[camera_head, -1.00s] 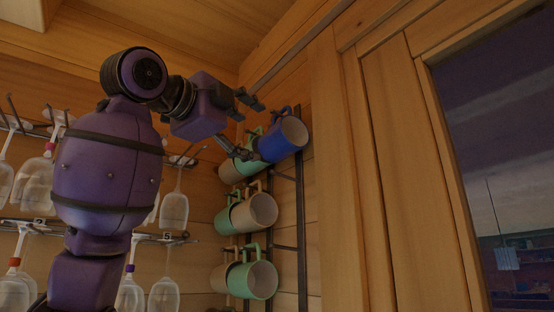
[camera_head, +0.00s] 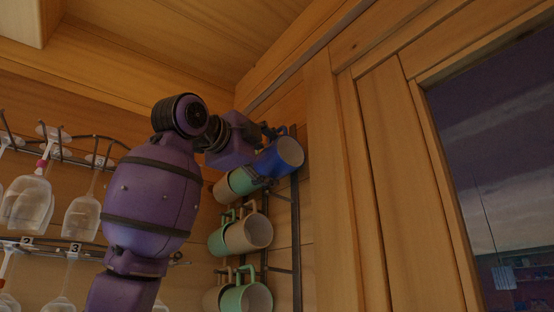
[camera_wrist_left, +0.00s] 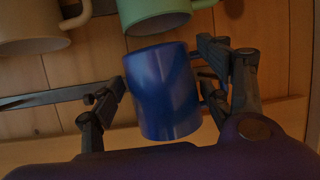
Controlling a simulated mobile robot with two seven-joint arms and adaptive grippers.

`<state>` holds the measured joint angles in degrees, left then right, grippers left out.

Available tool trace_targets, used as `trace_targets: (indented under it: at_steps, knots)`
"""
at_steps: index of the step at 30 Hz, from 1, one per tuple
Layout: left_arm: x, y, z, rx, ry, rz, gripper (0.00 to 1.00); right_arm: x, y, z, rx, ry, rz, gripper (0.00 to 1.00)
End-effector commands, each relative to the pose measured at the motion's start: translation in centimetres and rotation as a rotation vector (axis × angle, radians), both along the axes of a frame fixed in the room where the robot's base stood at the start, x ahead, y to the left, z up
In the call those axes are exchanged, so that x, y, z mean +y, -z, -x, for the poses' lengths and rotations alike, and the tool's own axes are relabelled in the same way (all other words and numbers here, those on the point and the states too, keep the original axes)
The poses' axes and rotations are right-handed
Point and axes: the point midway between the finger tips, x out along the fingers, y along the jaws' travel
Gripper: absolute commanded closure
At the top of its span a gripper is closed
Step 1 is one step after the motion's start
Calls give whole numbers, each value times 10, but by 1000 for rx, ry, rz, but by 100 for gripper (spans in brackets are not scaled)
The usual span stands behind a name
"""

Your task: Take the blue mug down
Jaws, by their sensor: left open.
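The blue mug (camera_head: 283,157) hangs at the top of a dark metal rack on the wood wall, its mouth facing out to the right. In the left wrist view the blue mug (camera_wrist_left: 163,92) lies between the two open fingers of the gripper (camera_wrist_left: 165,105). A gap shows on the left finger's side; the right finger is close to the mug's handle, and I cannot tell if it touches. My right gripper is not in view.
Green and beige mugs (camera_head: 248,232) hang close below and beside the blue one on the same rack (camera_head: 296,225). Stemmed glasses (camera_head: 28,200) hang from racks on the left. A wood post and window frame stand on the right.

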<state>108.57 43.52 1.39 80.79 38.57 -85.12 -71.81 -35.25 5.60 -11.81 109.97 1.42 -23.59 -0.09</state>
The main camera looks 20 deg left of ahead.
Motion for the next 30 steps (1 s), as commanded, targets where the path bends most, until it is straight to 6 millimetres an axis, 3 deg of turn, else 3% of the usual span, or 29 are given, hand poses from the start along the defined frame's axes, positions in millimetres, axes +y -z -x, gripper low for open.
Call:
trace_targets:
  at_steps: [3,13,25,30]
  knots:
    - [0,0,0,0,0,0,30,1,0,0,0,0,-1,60]
    - [0,0,0,0,0,0,74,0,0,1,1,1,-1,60]
    - [0,-6,0,-1,0,0,75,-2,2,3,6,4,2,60]
    - [15,-7,18,-4,-1,1,75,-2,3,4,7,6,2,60]
